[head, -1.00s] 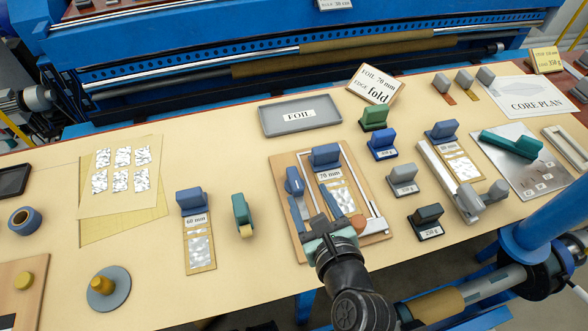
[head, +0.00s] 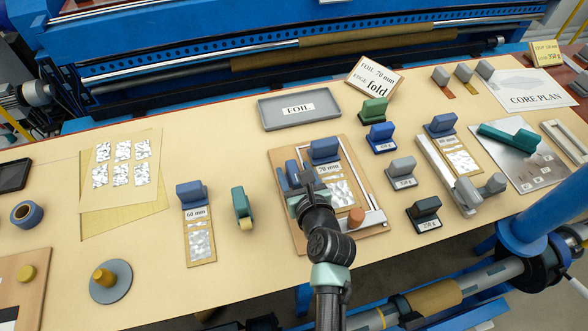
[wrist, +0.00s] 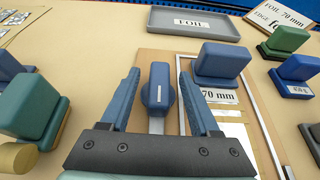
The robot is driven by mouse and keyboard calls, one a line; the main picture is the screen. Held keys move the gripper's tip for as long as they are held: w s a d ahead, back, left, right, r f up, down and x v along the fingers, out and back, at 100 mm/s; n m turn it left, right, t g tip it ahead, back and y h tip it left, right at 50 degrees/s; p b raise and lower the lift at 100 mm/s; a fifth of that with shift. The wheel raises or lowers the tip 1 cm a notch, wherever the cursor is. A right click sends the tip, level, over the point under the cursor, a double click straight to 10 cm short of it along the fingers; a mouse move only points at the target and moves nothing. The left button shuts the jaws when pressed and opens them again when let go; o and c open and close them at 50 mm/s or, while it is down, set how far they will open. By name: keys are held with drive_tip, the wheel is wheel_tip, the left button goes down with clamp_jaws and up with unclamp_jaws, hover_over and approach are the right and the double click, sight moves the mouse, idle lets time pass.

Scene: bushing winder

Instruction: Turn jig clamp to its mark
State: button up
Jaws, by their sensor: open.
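The jig is a wooden board (head: 283,216) with a pale metal frame, at the middle of the table. The jig clamp looks to be the blue handle with a short white line on top (wrist: 158,86); it stands at the board's left side, and in the head view (head: 292,172) it is partly hidden by my gripper. My gripper (head: 304,180) is open over the board. In the wrist view its two blue fingers (wrist: 158,76) stand on either side of the handle, with gaps on both sides. I cannot make out the clamp's mark.
On the board are a blue block (head: 324,150) with a 70 mm foil strip and an orange knob (head: 356,217). A grey FOIL tray (head: 270,122) lies behind. Green, blue, grey and black weights stand to the right. A teal tool (head: 241,206) stands left, with bare table between.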

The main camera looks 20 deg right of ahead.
drive_tip(key=shift+w+f, duration=0.15)
drive_tip(key=shift+w, duration=0.25)
clamp_jaws()
idle(1.3)
